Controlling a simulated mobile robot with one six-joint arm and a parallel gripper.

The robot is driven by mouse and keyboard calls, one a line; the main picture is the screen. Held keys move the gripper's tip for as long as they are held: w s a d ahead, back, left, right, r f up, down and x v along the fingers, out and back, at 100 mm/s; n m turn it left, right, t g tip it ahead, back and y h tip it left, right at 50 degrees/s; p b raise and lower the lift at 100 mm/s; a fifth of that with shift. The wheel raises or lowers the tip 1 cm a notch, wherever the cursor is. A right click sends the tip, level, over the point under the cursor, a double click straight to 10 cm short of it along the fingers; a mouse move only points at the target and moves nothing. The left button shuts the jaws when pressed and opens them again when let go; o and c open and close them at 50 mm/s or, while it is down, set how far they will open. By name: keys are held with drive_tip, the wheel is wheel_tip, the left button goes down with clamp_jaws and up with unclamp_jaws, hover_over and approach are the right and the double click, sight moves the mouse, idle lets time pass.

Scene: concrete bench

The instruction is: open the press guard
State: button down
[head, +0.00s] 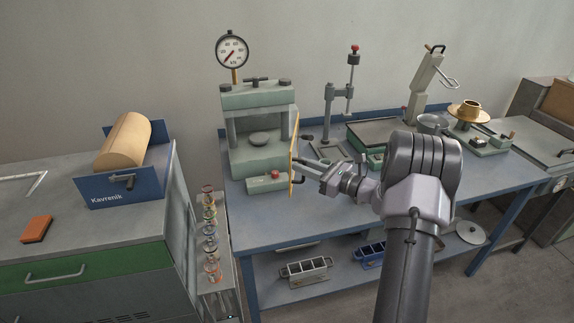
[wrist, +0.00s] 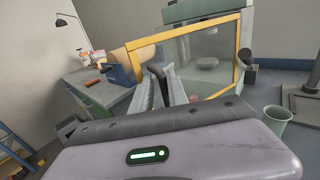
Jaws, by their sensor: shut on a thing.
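The press (head: 262,165) is grey-green with a gauge on top, and its round platen shows in the head view. The press guard (head: 294,150) is a clear panel in a yellow frame. In the head view it is nearly edge-on at the press's right side, standing out from the front, which looks uncovered. In the wrist view its yellow frame (wrist: 242,45) and pane fill the upper right, with the press behind. My gripper (head: 308,167) is shut on the guard's dark handle (wrist: 157,78), near the frame's left edge in the wrist view. The exact finger contact is partly hidden.
A red-knobbed stand (head: 351,85) and other lab devices stand to the right on the blue bench. A blue box with a tan roll (head: 125,143) is on the left cabinet. A greenish cup (wrist: 276,121) is at the right in the wrist view.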

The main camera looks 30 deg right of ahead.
drive_tip(key=shift+s+d+r, duration=0.15)
drive_tip(key=shift+d+r, duration=0.05)
drive_tip(key=shift+d, duration=0.65)
drive_tip(key=shift+s+d+r, duration=0.2)
drive_tip(key=shift+d, duration=0.65)
drive_tip(key=shift+s+d+r, duration=0.15)
drive_tip(key=shift+d+r, duration=0.05)
drive_tip(key=shift+d, duration=0.65)
drive_tip(key=c, duration=1.8)
unclamp_jaws()
drive_tip(key=o, duration=0.3)
drive_tip(key=shift+w+f, duration=0.15)
drive_tip(key=shift+w, duration=0.1)
drive_tip(key=p+v, duration=0.4)
drive_tip(key=v, duration=1.3)
drive_tip(key=shift+s+f, duration=0.3)
drive_tip(key=shift+f, duration=0.25)
